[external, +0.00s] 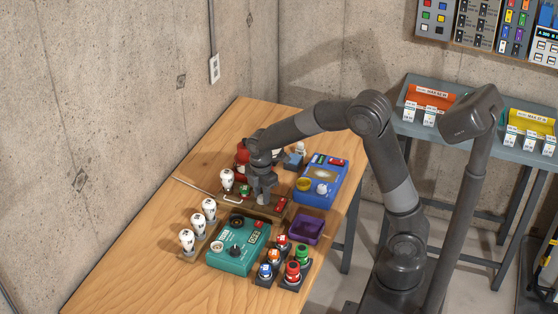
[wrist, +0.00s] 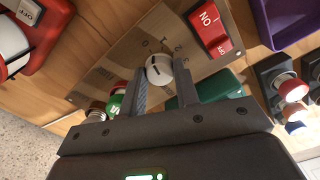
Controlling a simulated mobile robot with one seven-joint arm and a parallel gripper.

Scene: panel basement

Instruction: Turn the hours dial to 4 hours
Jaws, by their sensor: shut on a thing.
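The hours dial is a white round knob (wrist: 159,69) with a dark pointer line, on a tan panel (wrist: 112,70) with small printed marks around it. My gripper (wrist: 161,80) is shut on the knob, one finger on either side. In the external view my gripper (external: 262,196) points down over the same panel and hides the knob. A red ON switch (wrist: 211,29) sits on the panel beside the knob; it also shows in the external view (external: 281,204).
A teal box (external: 237,245) stands in front and a blue box (external: 320,180) to the right. A purple tray (external: 306,229) and several coloured push buttons (external: 293,270) are close by.

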